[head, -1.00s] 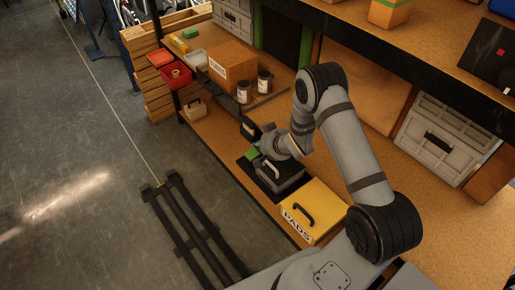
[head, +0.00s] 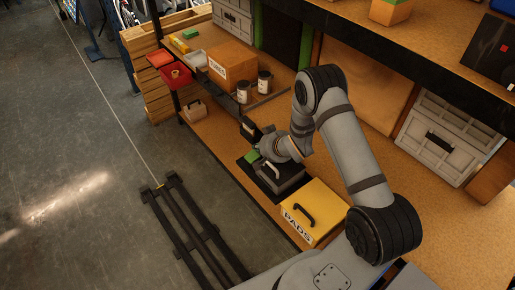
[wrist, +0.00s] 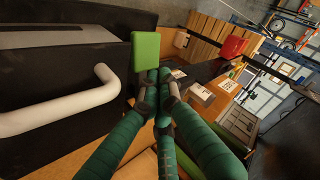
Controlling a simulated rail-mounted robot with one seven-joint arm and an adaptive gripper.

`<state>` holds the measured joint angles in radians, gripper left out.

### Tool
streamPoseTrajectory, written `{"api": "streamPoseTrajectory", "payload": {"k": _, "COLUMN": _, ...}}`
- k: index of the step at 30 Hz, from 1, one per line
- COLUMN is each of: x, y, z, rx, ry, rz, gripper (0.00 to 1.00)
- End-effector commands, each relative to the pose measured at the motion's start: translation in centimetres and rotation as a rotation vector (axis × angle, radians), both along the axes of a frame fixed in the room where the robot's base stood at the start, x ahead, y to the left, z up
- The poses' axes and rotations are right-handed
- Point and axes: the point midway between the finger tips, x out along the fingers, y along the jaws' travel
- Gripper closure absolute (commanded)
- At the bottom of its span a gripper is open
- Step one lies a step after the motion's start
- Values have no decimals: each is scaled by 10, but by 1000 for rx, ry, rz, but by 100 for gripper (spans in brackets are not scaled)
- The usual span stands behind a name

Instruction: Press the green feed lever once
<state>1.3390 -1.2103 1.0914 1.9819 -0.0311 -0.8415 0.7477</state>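The green feed lever (head: 250,155) is a small flat green paddle at the left end of a dark grey box-shaped machine (head: 283,182) on the lower bench. In the wrist view the lever (wrist: 145,52) stands upright beside the machine's dark body (wrist: 85,60). My gripper (wrist: 158,82) is shut and empty, its fingertips together just below the lever's lower edge in the picture. I cannot tell whether they touch it. In the head view my gripper (head: 262,147) is close beside the lever, and my wrist hides part of the machine.
A pale curved handle (wrist: 70,105) sticks out from the machine. A yellow PADS case (head: 312,212) stands to its right. A cardboard box (head: 232,66), jars (head: 264,82) and red bins (head: 176,76) stand farther left. An upper shelf (head: 345,25) overhangs the bench.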

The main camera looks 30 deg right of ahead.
Motion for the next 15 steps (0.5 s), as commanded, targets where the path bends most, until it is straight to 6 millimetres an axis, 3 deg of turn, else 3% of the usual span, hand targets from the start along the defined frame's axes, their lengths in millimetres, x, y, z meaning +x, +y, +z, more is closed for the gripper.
{"api": "streamPoseTrajectory", "payload": {"k": 15, "x": 0, "y": 1, "z": -7, "rx": 0, "ry": 1, "rz": 0, "gripper": 100}}
